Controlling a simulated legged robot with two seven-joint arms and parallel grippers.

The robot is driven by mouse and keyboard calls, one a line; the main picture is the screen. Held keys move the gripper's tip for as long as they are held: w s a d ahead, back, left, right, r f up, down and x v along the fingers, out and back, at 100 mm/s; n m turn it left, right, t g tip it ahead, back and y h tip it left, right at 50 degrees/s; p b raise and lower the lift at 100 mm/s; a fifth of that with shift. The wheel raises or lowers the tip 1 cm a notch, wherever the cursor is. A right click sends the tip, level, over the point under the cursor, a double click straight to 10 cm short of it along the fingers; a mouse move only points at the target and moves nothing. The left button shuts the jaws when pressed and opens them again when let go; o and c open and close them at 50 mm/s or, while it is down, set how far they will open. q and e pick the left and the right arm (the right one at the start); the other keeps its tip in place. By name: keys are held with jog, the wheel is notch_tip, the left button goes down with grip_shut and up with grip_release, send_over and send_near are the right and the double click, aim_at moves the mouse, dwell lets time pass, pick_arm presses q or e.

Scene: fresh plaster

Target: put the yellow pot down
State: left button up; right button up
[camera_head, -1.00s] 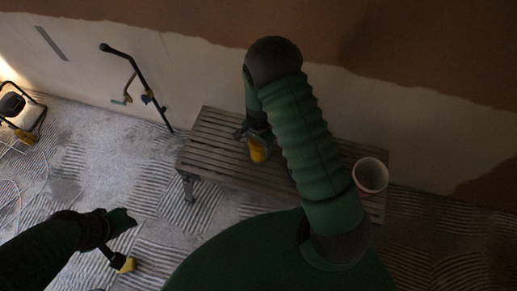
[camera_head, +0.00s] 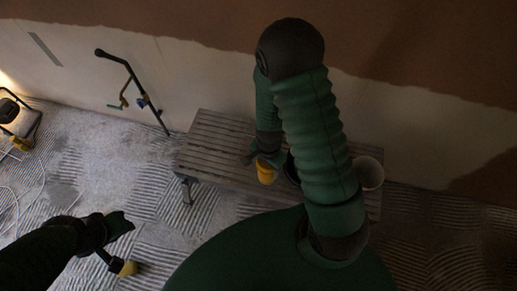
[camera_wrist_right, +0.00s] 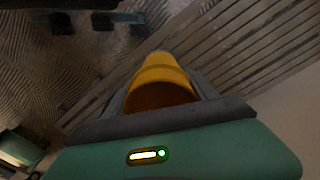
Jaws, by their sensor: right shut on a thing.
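The yellow pot (camera_head: 266,173) is held by my right gripper (camera_head: 262,158) in the head view, seen against the slatted bench (camera_head: 225,160) near its front. In the right wrist view the pot (camera_wrist_right: 160,80) sits between the fingers, its dark open mouth facing the camera. The bench slats (camera_wrist_right: 240,50) show behind it to the right and the floor to the left. I cannot tell whether the pot touches the bench. My left gripper (camera_head: 127,245) is low at the left over the floor, a small yellow piece at its end; its jaws are unclear.
A white bucket (camera_head: 370,173) stands at the bench's right end, partly behind my right arm. A dark round thing (camera_head: 291,170) shows between the pot and my arm. A black bar-shaped tool (camera_head: 135,80) leans on the wall. The bench's left end is clear.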

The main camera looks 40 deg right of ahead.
jog(key=s, duration=0.5)
jog(key=w+d+r+n+p, duration=0.4)
jog(key=d+r+n, duration=0.3)
jog(key=r, duration=0.3)
jog(key=s+d+r+n+p, duration=0.25)
jog(key=s+d, duration=0.25)
jog(key=d, duration=0.3)
notch_tip(320, 180, down, 10)
jog(key=b, duration=0.5)
jog(key=shift+d+r, duration=0.25)
jog(key=shift+w, duration=0.1)
jog(key=shift+f+b, duration=0.55)
jog(key=shift+f, duration=0.05)
jog(key=o, duration=1.4)
